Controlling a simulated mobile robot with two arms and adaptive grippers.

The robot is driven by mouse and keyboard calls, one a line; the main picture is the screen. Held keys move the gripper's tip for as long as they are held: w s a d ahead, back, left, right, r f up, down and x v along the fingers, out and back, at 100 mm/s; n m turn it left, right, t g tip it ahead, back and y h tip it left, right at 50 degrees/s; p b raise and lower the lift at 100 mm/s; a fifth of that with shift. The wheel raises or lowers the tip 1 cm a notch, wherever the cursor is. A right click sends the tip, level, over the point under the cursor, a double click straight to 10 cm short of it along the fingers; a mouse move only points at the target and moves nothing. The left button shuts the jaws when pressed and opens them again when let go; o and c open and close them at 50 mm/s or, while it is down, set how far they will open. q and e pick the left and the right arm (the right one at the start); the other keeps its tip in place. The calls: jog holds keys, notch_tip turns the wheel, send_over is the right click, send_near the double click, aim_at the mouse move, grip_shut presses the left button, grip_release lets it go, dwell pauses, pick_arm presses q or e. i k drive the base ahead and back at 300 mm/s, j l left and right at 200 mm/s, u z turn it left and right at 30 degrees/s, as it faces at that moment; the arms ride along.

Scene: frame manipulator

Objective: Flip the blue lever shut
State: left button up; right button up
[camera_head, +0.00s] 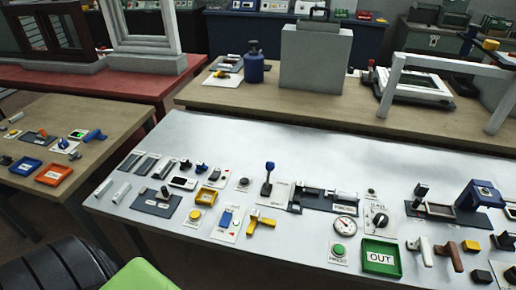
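A lever with a blue knob (269,167) on a dark stem stands upright on a small light plate, mid-table on the long white-topped table (190,138). Other blue parts also show: a blue rocker-like piece (226,217) on a white plate in front of it, a blue hinged block (481,195) at the right, and a blue handle (95,135) on the wooden table at the left. I cannot tell for certain which one is the task's lever. Neither of my grippers is in the head view.
Close around the knobbed lever are a latch on a dark plate (325,199), a yellow handle (261,221), a round gauge (344,225) and a green OUT tray (382,257). A wooden bench (290,98) stands behind.

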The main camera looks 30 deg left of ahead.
aim_at(270, 166)
jog(key=u, duration=0.95)
